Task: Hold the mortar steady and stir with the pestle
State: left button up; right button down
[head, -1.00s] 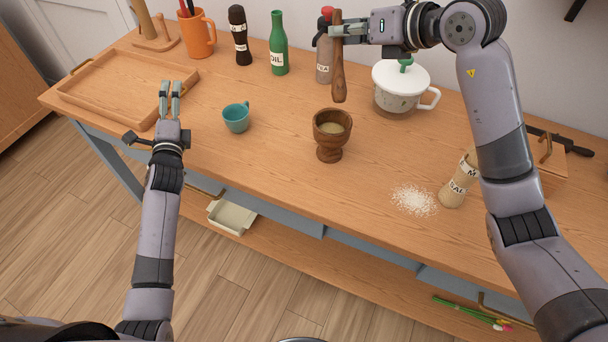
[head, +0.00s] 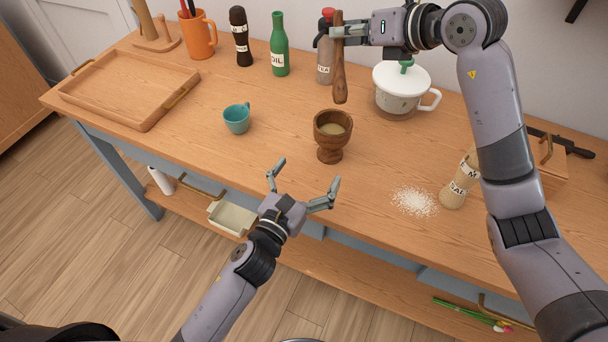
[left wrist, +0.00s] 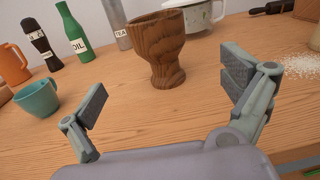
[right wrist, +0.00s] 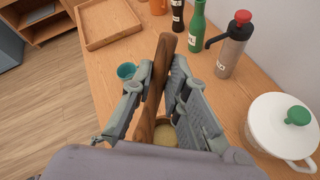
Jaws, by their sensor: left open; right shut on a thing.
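The dark wooden mortar (head: 330,148) stands upright on the table with pale contents inside. In the left wrist view the mortar (left wrist: 168,55) is ahead, between my open fingers but beyond them. My left gripper (head: 305,182) is open and empty at the table's front edge, just in front of the mortar and apart from it. My right gripper (head: 340,32) is shut on the wooden pestle (head: 339,75), which hangs upright above and behind the mortar. In the right wrist view the pestle (right wrist: 160,80) runs between the fingers, with the mortar (right wrist: 165,132) partly hidden below.
A teal cup (head: 237,118) stands left of the mortar. A white lidded pot (head: 401,90), a green bottle (head: 279,45) and a grey bottle (head: 325,62) stand behind. A wooden tray (head: 110,98) is far left.

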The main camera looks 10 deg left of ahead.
aim_at(324, 147)
pick_arm(q)
jog(key=x, duration=1)
jog(key=shift+w+d, duration=0.1)
jog(key=shift+w, duration=0.3)
jog(key=c, duration=1.4)
jog(key=o, duration=0.8)
jog(key=shift+c, duration=0.2)
jog(key=shift+f, duration=0.1)
jog(key=c, duration=0.7)
